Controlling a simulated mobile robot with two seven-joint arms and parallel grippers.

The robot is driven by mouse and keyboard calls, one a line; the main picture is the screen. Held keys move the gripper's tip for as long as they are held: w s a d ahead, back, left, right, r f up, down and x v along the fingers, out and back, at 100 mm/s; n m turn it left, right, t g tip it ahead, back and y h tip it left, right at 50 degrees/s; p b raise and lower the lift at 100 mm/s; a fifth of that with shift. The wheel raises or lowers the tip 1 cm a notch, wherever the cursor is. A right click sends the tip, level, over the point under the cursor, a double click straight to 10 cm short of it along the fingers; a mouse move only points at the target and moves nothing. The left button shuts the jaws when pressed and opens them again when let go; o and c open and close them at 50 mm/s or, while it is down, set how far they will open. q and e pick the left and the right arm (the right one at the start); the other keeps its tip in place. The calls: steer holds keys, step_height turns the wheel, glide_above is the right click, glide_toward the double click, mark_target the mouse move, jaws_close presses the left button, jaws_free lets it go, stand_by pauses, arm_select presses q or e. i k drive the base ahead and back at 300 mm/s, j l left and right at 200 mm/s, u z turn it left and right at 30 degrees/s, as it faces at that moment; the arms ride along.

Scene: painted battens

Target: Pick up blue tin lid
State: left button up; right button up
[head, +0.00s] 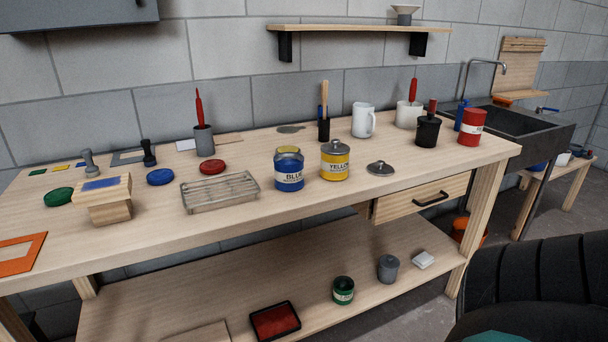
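A grey metal lid with a small knob (380,169) lies flat on the workbench, right of the yellow tin. The tin labelled BLUE (289,175) stands upright left of the yellow tin, with no knobbed lid on top. The tin labelled YELLOW (335,164) has a similar grey knobbed lid on it. A flat blue disc (160,177) lies further left on the bench, apart from the tins. The lid bears no readable label. Neither of my grippers is in view.
The workbench (330,209) has free space around the grey lid. A black pot (427,131) and red tin (472,127) stand behind it to the right; a white mug (363,120) is behind. A wire rack (221,192) sits left. A drawer (425,196) protrudes below.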

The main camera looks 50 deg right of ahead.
mark_target(379, 168)
steer(key=z, duration=1.5)
